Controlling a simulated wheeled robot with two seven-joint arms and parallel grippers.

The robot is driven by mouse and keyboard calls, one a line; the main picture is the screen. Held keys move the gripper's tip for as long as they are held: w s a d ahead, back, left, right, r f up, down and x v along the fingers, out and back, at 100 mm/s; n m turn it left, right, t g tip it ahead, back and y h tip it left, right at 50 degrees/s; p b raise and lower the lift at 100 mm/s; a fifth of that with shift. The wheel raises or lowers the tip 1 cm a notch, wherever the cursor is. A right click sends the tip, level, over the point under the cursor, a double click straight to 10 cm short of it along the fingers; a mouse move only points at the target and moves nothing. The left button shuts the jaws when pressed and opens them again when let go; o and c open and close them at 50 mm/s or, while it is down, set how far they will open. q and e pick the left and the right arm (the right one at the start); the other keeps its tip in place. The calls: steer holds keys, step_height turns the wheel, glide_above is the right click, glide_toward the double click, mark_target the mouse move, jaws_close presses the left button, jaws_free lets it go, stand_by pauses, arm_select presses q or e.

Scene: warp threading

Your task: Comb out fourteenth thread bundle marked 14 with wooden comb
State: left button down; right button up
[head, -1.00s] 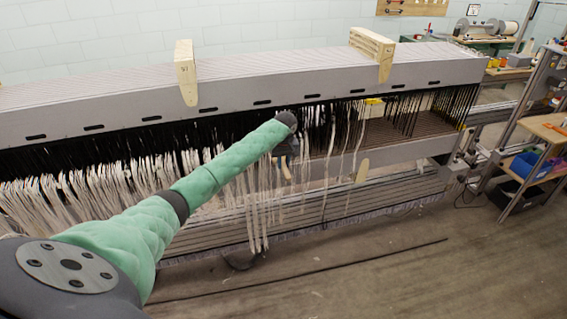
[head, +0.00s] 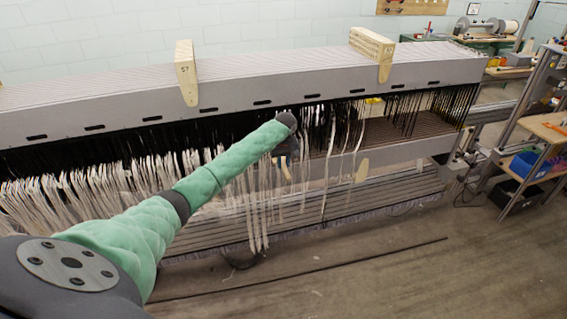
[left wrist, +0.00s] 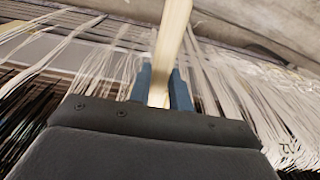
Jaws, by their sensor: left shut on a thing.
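My left gripper (left wrist: 166,88) is shut on the wooden comb (left wrist: 174,35), a pale wooden piece standing up between its blue fingers in the left wrist view. In the head view my green-sleeved left arm reaches to the hanging threads, and its gripper (head: 288,150) is mostly hidden behind the wrist and strands. White thread bundles (head: 255,205) hang from the loom beside and below it. Loose strands also show around the gripper in the left wrist view (left wrist: 215,80). I cannot make out a mark 14 on any bundle. My right gripper is not in view.
A long grey loom beam (head: 230,95) with wooden blocks (head: 186,72) runs across the back. Dense white bundles (head: 60,200) hang at left. A shelf with a blue bin (head: 527,165) stands at right. The front floor is mostly clear.

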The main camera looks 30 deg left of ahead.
arm_select(q)
steer(key=shift+a+f, duration=0.1)
steer(key=shift+f, duration=1.55)
step_height(320, 180, down, 22)
steer(key=b, duration=0.5)
steer(key=shift+w+a+r, duration=0.25)
steer(key=shift+w+a, duration=0.05)
stand_by(0.6)
